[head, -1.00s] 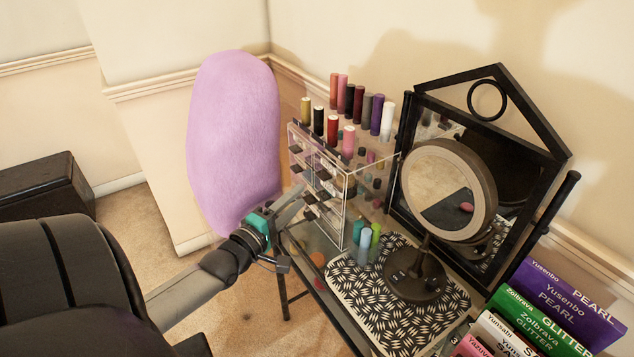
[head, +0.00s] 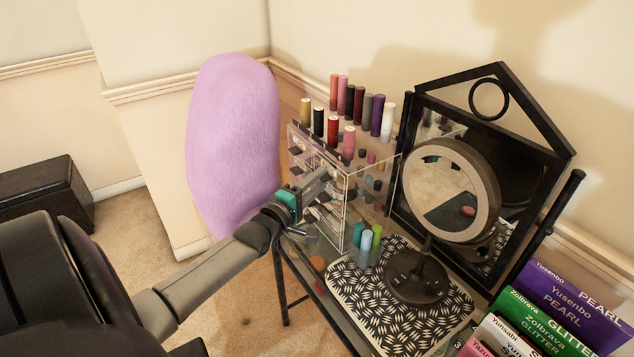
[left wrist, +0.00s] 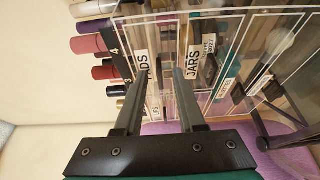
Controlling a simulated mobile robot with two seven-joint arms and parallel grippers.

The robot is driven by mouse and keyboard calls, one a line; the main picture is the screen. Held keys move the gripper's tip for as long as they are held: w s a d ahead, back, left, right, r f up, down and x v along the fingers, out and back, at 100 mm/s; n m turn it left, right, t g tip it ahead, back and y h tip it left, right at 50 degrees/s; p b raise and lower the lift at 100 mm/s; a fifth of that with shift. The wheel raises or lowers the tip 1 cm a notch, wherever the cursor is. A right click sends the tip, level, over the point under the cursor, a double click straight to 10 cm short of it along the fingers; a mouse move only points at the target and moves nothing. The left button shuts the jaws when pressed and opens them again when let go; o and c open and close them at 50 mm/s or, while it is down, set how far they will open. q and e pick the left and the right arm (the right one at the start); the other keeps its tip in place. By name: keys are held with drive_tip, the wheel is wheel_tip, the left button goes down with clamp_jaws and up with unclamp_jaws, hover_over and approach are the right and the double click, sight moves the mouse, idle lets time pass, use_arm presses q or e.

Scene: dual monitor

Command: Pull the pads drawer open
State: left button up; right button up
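The clear drawer unit (head: 343,207) stands on the left part of the glass desk, with small drawers facing left in the head view. The jars drawer's label (left wrist: 193,62) is beside the other finger. My left gripper (head: 322,180) is at the drawer fronts; the left wrist view shows its fingers (left wrist: 160,72) apart, tips close to the front between these labels. The pads handle is hard to make out, and contact is unclear. My right gripper is out of view.
Several polish bottles (head: 333,131) stand on top of the drawer unit. A round mirror (head: 445,190) and small bottles (head: 366,240) stand on the patterned mat (head: 400,322). Books (head: 565,300) are at right. A purple furry object (head: 232,140) is behind my left arm.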

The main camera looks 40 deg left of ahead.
use_arm(q)
drive_tip(key=shift+c, duration=0.4)
clamp_jaws()
idle(0.9)
